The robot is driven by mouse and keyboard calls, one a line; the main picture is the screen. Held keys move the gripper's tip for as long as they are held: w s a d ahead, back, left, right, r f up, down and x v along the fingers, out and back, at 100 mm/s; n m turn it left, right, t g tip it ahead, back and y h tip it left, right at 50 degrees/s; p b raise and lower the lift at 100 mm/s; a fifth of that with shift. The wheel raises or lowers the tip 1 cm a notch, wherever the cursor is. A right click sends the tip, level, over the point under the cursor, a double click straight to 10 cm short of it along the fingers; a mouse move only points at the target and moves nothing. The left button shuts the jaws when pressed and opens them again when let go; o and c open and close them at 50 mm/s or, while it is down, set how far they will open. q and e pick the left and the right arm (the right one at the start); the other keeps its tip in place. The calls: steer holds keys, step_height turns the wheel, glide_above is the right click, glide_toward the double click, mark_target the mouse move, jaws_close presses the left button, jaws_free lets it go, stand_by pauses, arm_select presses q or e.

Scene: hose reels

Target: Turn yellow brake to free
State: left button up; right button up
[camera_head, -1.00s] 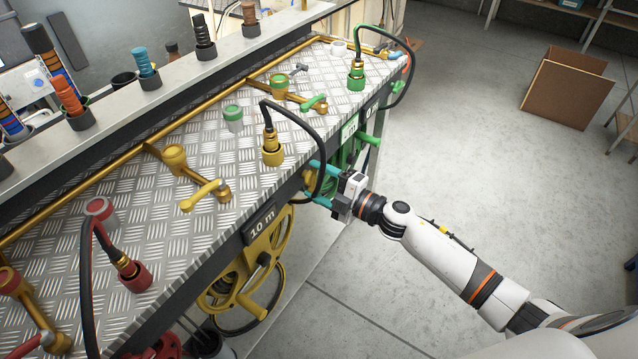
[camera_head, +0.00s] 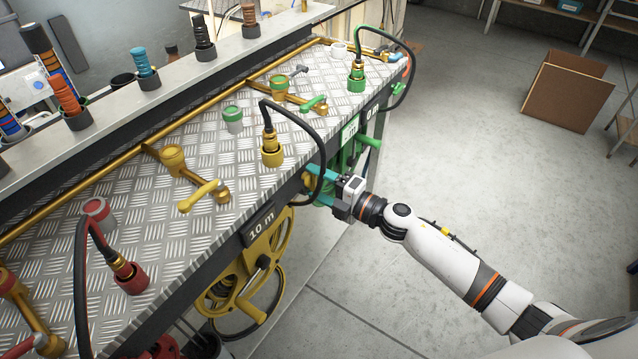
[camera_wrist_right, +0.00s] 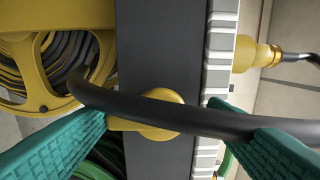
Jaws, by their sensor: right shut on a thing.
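The yellow brake (camera_wrist_right: 160,114) is a round yellow knob on the dark front face of the bench, with a short part reaching left in the right wrist view. A black hose crosses in front of it and hides part of it. My right gripper (camera_head: 319,187) is at the bench front, right of the yellow reel (camera_head: 262,268). Its teal fingers (camera_wrist_right: 160,118) stand apart on either side of the brake, shut on it. The left fingertip lies against the part reaching left. The hose runs across the right finger. My left gripper is not in view.
The black hose (camera_wrist_right: 190,117) loops from a yellow fitting (camera_head: 272,148) over the bench edge. A green reel lies past my gripper. The yellow tap (camera_head: 203,195) is on the bench top (camera_head: 130,170).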

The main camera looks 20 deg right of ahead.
steer(key=o, duration=1)
steer(key=b+v, duration=0.1)
steer(key=v, duration=1.1)
steer(key=shift+b, duration=0.4)
steer(key=shift+d+f, duration=0.1)
